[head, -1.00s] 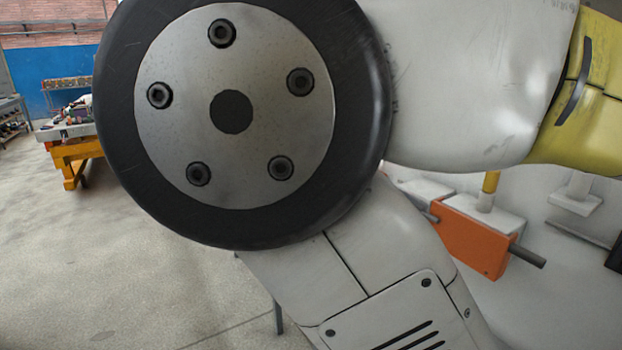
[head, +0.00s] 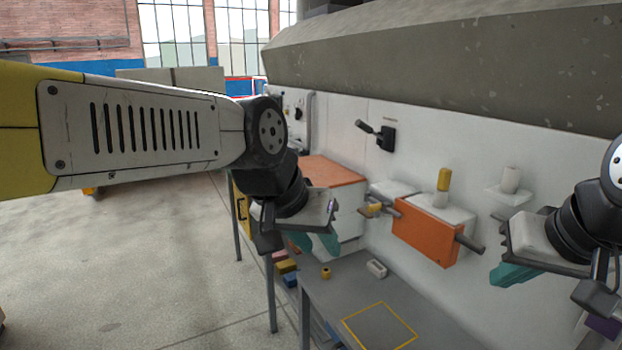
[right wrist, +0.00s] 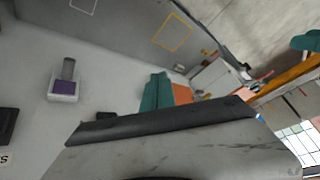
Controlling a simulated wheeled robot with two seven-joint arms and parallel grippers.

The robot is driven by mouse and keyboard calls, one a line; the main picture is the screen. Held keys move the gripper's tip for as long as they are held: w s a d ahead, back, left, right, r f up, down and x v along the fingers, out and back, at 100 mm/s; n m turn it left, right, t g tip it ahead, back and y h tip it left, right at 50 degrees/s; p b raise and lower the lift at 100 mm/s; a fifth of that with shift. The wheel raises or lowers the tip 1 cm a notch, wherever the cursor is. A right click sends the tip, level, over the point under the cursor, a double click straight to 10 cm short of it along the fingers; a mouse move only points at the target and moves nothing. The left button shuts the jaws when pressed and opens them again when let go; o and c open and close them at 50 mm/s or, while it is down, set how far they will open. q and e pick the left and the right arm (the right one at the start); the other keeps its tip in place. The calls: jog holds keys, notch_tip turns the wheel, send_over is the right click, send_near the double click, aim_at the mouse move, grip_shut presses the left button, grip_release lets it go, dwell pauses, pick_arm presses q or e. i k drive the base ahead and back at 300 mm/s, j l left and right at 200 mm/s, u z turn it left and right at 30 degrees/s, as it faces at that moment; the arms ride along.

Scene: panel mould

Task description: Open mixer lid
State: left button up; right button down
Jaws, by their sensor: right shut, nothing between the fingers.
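A white box with a flat orange top (head: 335,171) stands by the wall beyond my left gripper. An orange block with grey rods (head: 428,232) is at the wall, between my grippers. I cannot tell for certain which is the mixer. My left gripper (head: 316,244) points down, with its teal fingers apart and empty, in front of the white box and partly hiding it. My right gripper (head: 512,274) is at the right, in front of the wall. In the right wrist view its teal fingers (right wrist: 157,92) are together, with nothing between them.
A grey table (head: 340,290) with a yellow square outline (head: 380,325) is below. A small yellow piece (head: 326,272) and a pale block (head: 376,268) lie on it. A black lever (head: 378,133) and a shelf with a white cylinder (head: 510,180) are on the wall. Open floor lies left.

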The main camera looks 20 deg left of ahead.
aim_at(321, 171)
jog(key=u, duration=0.95)
jog(key=i+j+u, duration=0.2)
jog(key=i+u, duration=0.5)
jog(key=i, duration=0.15)
